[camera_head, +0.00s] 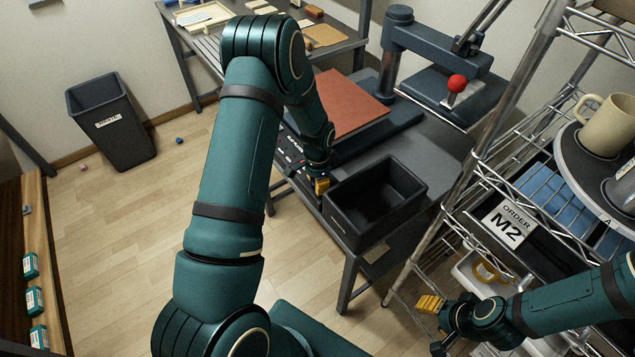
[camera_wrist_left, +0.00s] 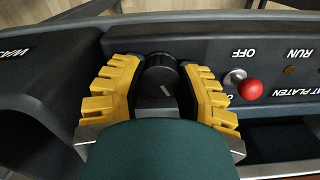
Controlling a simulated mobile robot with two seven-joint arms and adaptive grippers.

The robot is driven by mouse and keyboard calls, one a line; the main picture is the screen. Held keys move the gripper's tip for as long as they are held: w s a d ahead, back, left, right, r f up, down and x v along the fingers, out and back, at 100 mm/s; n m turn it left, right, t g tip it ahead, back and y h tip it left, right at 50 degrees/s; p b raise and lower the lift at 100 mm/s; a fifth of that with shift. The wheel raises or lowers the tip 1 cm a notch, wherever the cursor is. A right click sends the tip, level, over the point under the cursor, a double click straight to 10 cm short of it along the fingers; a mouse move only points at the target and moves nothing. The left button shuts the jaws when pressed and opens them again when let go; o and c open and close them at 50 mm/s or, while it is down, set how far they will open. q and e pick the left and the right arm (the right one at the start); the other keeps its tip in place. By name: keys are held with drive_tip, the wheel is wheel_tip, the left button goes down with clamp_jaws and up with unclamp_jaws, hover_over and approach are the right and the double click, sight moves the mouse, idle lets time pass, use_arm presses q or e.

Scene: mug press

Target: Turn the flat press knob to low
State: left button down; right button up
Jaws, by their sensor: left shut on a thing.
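The flat press has a red-brown platen (camera_head: 345,105) and a dark front panel. In the left wrist view, its round black knob (camera_wrist_left: 160,72) bears a pale pointer line. My left gripper's yellow fingers (camera_wrist_left: 160,90) are shut on the knob, one on each side. In the head view my left gripper (camera_head: 320,184) is at the panel's front edge, and the arm hides part of the panel. The knob's setting marks are not readable. My right gripper (camera_head: 436,325) is open and empty, low beside the wire rack.
Beside the knob are a red-tipped switch (camera_wrist_left: 250,89) and OFF and RUN labels. A black open bin (camera_head: 375,195) stands right of the panel. A wire rack with mugs (camera_head: 609,125) stands at right.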

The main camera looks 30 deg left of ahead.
use_arm(q)
drive_tip(key=shift+n, duration=2.3)
drive_tip(key=c, duration=0.6)
unclamp_jaws()
drive_tip(key=shift+o, duration=0.2)
wheel_tip(320, 180, up, 12)
